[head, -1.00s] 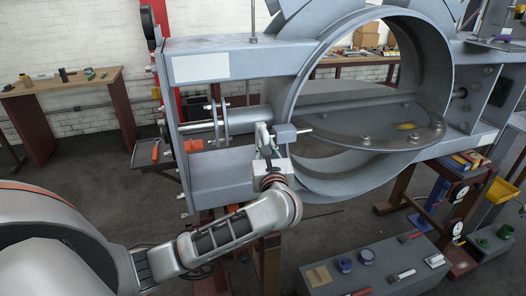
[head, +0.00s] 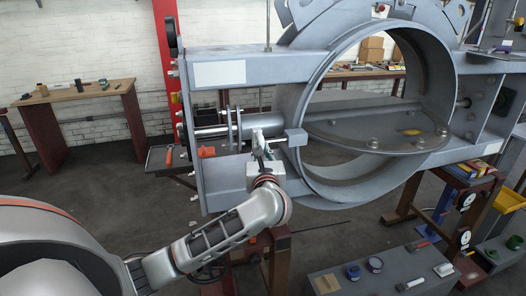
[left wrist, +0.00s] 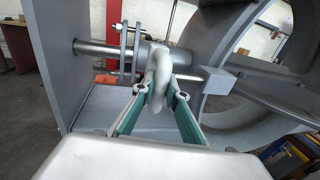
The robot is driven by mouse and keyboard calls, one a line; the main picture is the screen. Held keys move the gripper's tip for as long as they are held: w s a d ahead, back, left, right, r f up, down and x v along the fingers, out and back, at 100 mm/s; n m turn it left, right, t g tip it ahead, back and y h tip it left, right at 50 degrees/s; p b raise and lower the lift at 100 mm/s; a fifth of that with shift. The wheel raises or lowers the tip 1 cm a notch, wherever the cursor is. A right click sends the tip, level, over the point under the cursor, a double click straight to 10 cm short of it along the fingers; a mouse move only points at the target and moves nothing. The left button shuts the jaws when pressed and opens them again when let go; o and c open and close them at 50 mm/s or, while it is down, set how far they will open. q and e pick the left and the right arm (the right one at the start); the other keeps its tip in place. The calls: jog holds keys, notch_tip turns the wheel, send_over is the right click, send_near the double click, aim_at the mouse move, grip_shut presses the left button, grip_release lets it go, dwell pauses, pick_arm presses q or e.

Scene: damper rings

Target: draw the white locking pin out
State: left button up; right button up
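The white locking pin shows its ring handle (left wrist: 158,75) in the left wrist view. Its thin shank runs right to a grey block (left wrist: 216,80); I cannot tell how much of it sits inside the block. In the head view the block (head: 297,138) stands at the left rim of the big round duct, with no pin end showing on its right side. My left gripper (head: 258,139) is left of the block, its teal fingers (left wrist: 160,93) on both sides of the ring, shut on it. My right gripper is not in view.
A grey damper frame (head: 220,73) with a round duct (head: 330,180) surrounds the pin. A horizontal shaft (head: 212,131) with upright plates lies behind my gripper. An orange-red piece (head: 207,152) sits left of it. A grey bench (head: 375,282) with tools stands below right.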

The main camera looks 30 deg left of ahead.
pick_arm(q)
jog(key=o, duration=0.3)
jog(key=shift+s+a, duration=0.25)
jog(key=shift+o, duration=0.2)
jog(key=shift+d, duration=0.15)
jog(key=shift+s+d+f, duration=0.1)
jog(key=shift+s+d, duration=0.05)
jog(key=shift+d, duration=0.05)
jog(key=v, duration=1.1)
jog(key=shift+s, duration=0.15)
